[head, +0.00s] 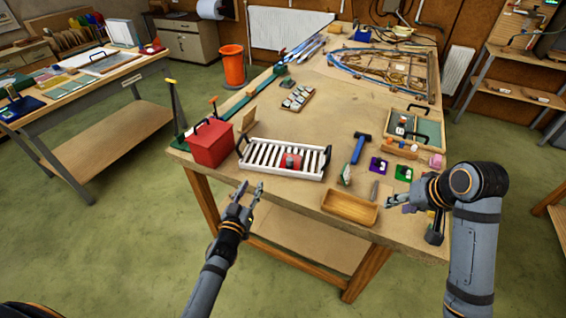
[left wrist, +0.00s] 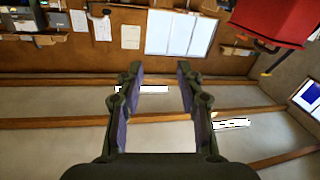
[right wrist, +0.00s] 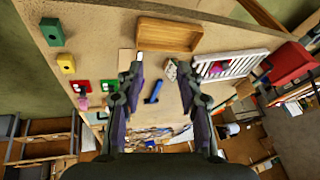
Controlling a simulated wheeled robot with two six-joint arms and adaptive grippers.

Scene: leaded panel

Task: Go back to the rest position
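My left gripper (head: 251,190) is off the front edge of the workbench (head: 235,98), in front of the white slatted rack. In the left wrist view its two fingers (left wrist: 159,68) stand apart with nothing between them. My right gripper (head: 388,201) is at the bench's front right, just right of the wooden tray (head: 350,207). In the right wrist view its fingers (right wrist: 161,62) are apart and empty, and the tray (right wrist: 168,34) shows beyond the tips. My right forearm covers part of the bench's right front corner.
A red box (head: 211,144) and the slatted rack (head: 262,158) stand along the front left of the bench. A blue hammer (head: 360,147), small coloured pieces and a green-bottomed tray (head: 415,130) lie at right. The leaded panel (head: 380,68) is at the back.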

